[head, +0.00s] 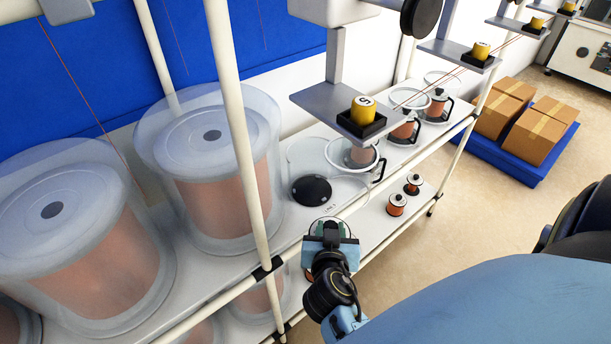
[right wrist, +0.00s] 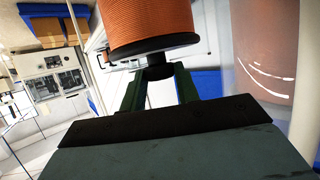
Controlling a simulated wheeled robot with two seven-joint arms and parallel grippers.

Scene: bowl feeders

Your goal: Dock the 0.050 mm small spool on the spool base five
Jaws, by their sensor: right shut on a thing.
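My right gripper (head: 331,232) is at the front edge of the shelf, beside the rack's front rail. In the right wrist view, the right gripper (right wrist: 160,95) is shut on the black knob of a small copper spool (right wrist: 150,25), which has a dark flange. In the head view the gripper largely hides this spool. A black round piece (head: 312,190) lies on the shelf just beyond the gripper; I cannot tell for sure that it is spool base five. A yellow tag (head: 363,108) with a digit stands on a bracket above. My left gripper is not in view.
Large clear-covered copper spools (head: 207,150) fill the shelf at left. A rack post (head: 238,130) stands between them and the gripper. Clear canisters (head: 360,155) with handles line the shelf beyond. Small spools (head: 397,205) stand on the lower shelf. Boxes (head: 535,130) stand on the right.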

